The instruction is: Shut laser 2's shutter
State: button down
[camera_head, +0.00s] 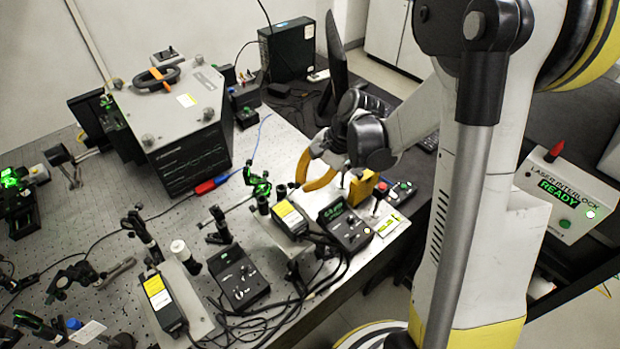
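Two black laser heads with yellow labels sit on metal plates at the bench's front: one near the middle (289,216), one lower left (161,297). Beside them stand two black control boxes. The right box (349,232) has a lit green display; the left box (238,277) shows no lit display. I cannot read which is laser 2, and no shutter is clearly made out. My gripper (335,190) hangs above and behind the right box. Its yellow fingers are spread apart and appear empty; the arm partly hides the area behind them.
A large grey instrument (185,155) stands at the back left. An interlock box (565,195) at the right reads READY. A small box with a red button (401,191) is right of my gripper. Loose black cables (270,310) run along the front edge. Optics posts crowd the lower left.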

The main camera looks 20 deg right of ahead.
jog(key=shift+s+a+r, duration=0.2)
jog(key=shift+s+r, duration=0.1)
jog(key=shift+r, duration=0.15)
jog(key=shift+a+r+h, duration=0.1)
jog(key=shift+r+h, duration=0.15)
jog(key=shift+h, duration=0.05)
